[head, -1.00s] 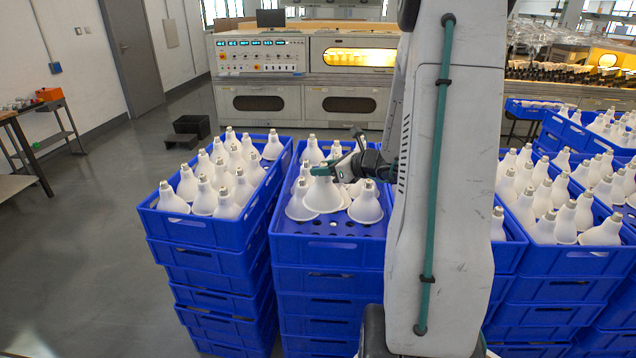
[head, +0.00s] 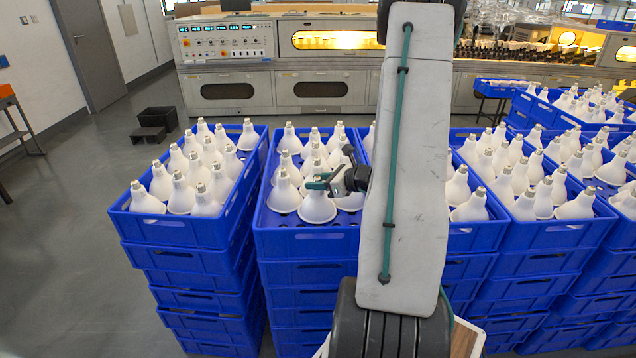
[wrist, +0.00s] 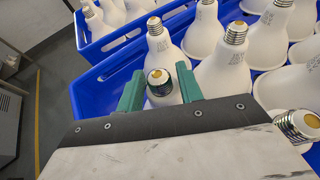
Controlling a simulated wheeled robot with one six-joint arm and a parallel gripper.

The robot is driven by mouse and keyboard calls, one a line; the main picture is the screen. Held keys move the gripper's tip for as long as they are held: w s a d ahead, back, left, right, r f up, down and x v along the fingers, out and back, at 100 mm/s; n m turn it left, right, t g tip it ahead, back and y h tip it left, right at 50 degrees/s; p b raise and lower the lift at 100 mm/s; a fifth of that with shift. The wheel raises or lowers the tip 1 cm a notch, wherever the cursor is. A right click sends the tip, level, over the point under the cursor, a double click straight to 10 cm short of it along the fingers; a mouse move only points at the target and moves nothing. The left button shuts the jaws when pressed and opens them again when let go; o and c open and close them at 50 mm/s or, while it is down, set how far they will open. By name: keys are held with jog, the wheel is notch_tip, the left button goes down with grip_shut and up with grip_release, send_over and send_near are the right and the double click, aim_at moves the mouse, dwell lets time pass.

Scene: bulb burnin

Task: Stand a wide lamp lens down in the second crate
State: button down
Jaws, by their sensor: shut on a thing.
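My gripper (head: 318,182) is shut on a white wide lamp (head: 318,207) at the front of the second crate (head: 310,244). The lamp is upright, metal cap up and wide lens end down. In the wrist view the green fingers (wrist: 160,92) sit on either side of the lamp's neck, with its cap (wrist: 160,78) between them. The lamp's lower edge is at about the level of its neighbours; I cannot tell whether it touches the crate floor. A similar lamp (head: 284,196) stands close on its left, and more stand behind.
The first crate (head: 175,232), full of lamps, stands on a stack to the left. More lamp crates (head: 560,234) stand to the right. My arm hides part of the second crate's right side. A test bench (head: 228,70) is at the back. The floor at left is open.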

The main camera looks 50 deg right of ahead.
jog(key=shift+f, duration=0.25)
jog(key=c, duration=0.9)
grip_release()
